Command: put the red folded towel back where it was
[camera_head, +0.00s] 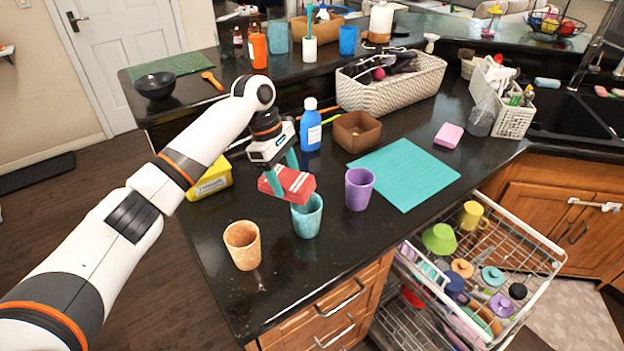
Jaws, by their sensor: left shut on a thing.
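The red folded towel (298,181), with pale stripes, is held in my left gripper (284,172) above the dark counter. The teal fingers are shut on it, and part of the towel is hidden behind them. The towel is just behind and above a teal cup (307,216), overlapping its rim in the picture; I cannot tell whether they touch. My right gripper is not in view.
An orange cup (243,245) and a purple cup (358,188) flank the teal cup. A yellow container (211,181), blue bottle (311,126) and brown box (357,131) stand behind. A teal mat (405,174) lies bare at right. A dish rack (480,262) is pulled out below.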

